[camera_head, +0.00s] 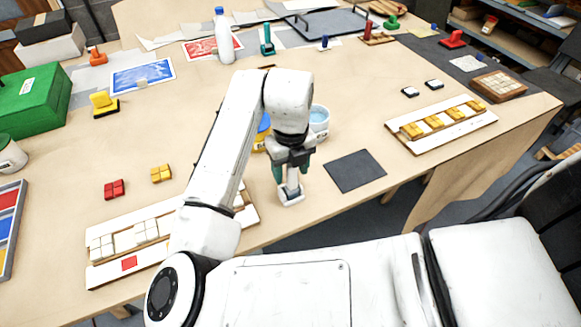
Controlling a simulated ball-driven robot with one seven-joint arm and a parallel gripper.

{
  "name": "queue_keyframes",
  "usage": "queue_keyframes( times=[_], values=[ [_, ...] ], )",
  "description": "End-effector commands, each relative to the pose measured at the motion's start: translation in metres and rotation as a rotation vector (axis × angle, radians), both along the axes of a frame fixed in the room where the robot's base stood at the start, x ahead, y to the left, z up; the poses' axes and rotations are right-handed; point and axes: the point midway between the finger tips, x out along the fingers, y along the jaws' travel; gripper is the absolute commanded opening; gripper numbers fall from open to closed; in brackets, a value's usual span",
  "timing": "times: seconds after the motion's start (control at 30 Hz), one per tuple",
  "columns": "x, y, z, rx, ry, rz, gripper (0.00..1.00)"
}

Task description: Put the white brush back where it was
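My gripper (291,174) points down over the front part of the table, right of my arm's forearm. A white brush (291,197) with a white base and a greyish upper part is directly below and between the fingers. The fingers reach down on both sides of its upper part. I cannot tell whether they press on it, or whether its base touches the table. Its top is hidden by the gripper.
A dark square mat (354,171) lies right of the brush. A light-blue cup (318,122) stands close behind the gripper. A white panel with yellow tiles (441,119) lies to the right. Another white panel (107,270) lies front left, partly behind my arm. The table's front edge is close.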

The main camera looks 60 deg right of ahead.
Motion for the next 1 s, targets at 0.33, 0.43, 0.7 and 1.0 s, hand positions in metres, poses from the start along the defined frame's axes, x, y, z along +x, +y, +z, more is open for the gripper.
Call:
queue_keyframes(
  times=[0.33, 0.43, 0.7, 1.0],
  values=[
    [0.000, 0.000, 0.006, 0.000, 0.000, 0.000, 0.57],
    [0.001, -0.001, 0.018, -0.002, -0.002, -0.001, 0.57],
    [0.000, 0.000, 0.073, 0.000, -0.004, -0.002, 0.57],
    [0.000, 0.000, 0.116, 0.001, -0.001, -0.002, 0.57]
  ],
)
